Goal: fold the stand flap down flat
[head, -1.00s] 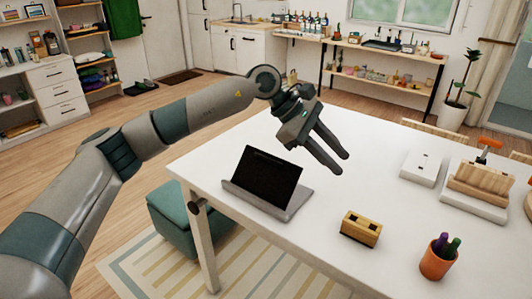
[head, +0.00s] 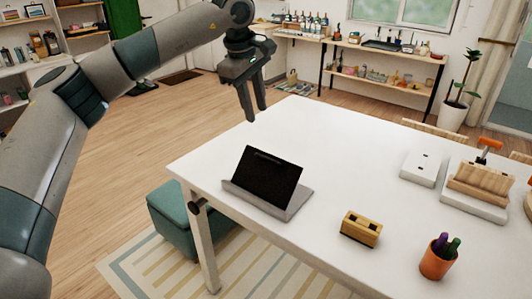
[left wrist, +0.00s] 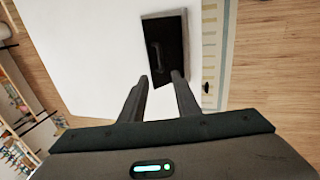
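The stand has a black flap (head: 267,177) on a light grey base (head: 292,209), near the left front edge of the white table. The flap is raised and leans back at a slant above the base. A small bar or slot shows near its top edge. The flap also shows in the left wrist view (left wrist: 163,48), beyond the fingertips. My left gripper (head: 257,114) is open and empty, with its fingers pointing down. In the head view it appears above and behind the stand, apart from it. My right gripper is not in view.
On the white table (head: 330,150) are a yellow-brown block (head: 361,228), an orange cup with pens (head: 438,260), a white box (head: 423,168) and a wooden rack on a white base (head: 481,185). A green stool (head: 180,220) stands by the table's left side. The table's middle is clear.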

